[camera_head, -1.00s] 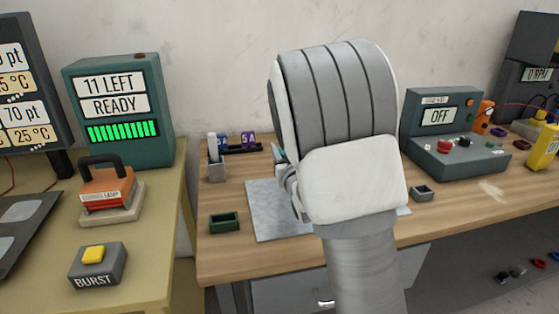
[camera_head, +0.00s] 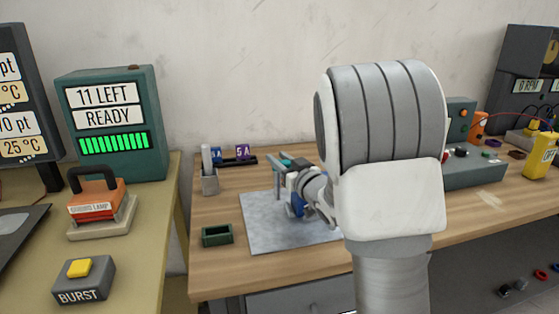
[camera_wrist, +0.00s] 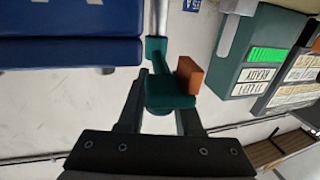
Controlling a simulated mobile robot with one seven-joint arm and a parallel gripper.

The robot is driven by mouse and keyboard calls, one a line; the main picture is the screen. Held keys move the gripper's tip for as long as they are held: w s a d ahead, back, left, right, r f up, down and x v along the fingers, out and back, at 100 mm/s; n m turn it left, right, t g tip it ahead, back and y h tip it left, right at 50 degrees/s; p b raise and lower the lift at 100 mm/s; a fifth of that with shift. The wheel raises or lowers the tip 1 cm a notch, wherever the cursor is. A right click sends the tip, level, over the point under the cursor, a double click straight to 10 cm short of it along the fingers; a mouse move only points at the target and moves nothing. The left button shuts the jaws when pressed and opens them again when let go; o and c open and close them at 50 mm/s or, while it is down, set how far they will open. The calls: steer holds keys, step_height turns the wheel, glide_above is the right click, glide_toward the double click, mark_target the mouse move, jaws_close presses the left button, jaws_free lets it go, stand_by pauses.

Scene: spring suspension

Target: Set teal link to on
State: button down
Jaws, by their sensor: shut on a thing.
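In the wrist view, the two dark fingers of my gripper (camera_wrist: 160,108) are shut on a teal link (camera_wrist: 172,88). An orange block (camera_wrist: 190,75) sits at its right side, and a pale metal rod (camera_wrist: 157,18) runs up from a teal collar. A large blue body (camera_wrist: 70,35) lies to the left. In the head view, the teal link (camera_head: 286,159) shows small above the grey mat (camera_head: 270,236), beside a grey upright (camera_head: 277,190). My wrist and gripper come in from the right; the fingers are too small there to make out clearly.
A green tray (camera_head: 217,235) and a pen cup (camera_head: 209,182) stand left of the mat. A teal READY unit (camera_head: 113,130) and a BURST button box (camera_head: 83,280) stand on the left table.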

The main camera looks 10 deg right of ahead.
steer(key=shift+r, duration=0.1)
steer(key=c, duration=0.6)
jaws_free()
steer(key=b+v, duration=0.3)
steer(key=v, duration=1.4)
steer(key=shift+s+d, duration=0.1)
steer(key=shift+s, duration=0.05)
